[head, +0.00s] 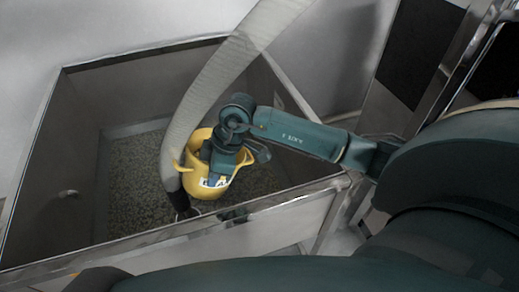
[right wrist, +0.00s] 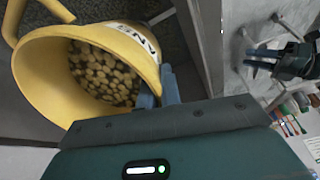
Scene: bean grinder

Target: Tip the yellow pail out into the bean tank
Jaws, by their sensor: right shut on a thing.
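The yellow pail (head: 196,186) hangs inside the bean tank (head: 50,150), above the beans on its floor. My right gripper (head: 218,160) is shut on the pail's rim. In the right wrist view the pail (right wrist: 40,90) is tilted, with its mouth towards the camera and many pale beans (right wrist: 102,70) still inside. My right gripper's fingers (right wrist: 158,88) pinch the rim by the dark lettering. A dark, jointed thing with bluish fingers (right wrist: 282,60) at the right of that view looks like my left gripper; its opening is unclear. The head view does not show it.
A thick grey hose (head: 215,75) comes down into the tank just behind and left of the pail, very close to it. The tank's near metal rim (head: 140,243) lies in front. The left part of the tank is free. Small coloured items (right wrist: 290,120) lie at the right.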

